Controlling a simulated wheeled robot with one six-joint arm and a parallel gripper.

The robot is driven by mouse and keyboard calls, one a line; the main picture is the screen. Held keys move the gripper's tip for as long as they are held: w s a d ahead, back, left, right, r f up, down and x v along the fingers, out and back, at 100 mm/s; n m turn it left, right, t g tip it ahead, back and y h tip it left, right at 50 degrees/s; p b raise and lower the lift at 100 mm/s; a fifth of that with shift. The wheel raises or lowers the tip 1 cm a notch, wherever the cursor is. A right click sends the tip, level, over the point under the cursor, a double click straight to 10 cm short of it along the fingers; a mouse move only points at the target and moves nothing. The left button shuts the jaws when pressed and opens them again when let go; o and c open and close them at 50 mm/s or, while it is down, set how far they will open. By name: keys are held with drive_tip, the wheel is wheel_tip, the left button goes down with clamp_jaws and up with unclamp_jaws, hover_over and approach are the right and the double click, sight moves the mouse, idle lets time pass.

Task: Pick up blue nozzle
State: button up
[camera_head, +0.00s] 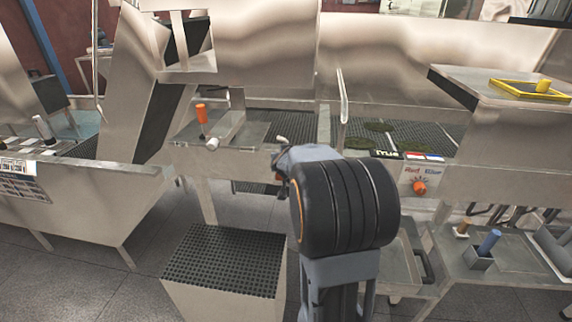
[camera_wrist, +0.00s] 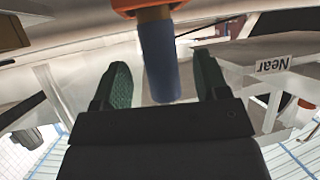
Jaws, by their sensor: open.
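In the wrist view a blue nozzle (camera_wrist: 160,62) sits between my open gripper's (camera_wrist: 162,72) two green fingertips. A gap shows on both sides of it, and I see no clear contact. Its other end meets a brown section and an orange ring (camera_wrist: 135,4) at the top edge. In the head view a blue cylinder (camera_head: 489,243) stands tilted in a small grey holder at the lower right; I cannot tell if it is the same piece. My gripper is not clearly visible there, behind my dark arm.
An orange bottle-like piece (camera_head: 202,114) stands on the left metal counter. An orange knob (camera_head: 419,188) is below a "Red Blue" label. A yellow-framed tray (camera_head: 530,90) lies at the upper right. A black perforated step (camera_head: 225,262) stands on the floor.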

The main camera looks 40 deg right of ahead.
drive_tip(key=shift+b+x, duration=0.35)
drive_tip(key=shift+x, duration=1.45)
drive_tip(key=c, duration=1.1)
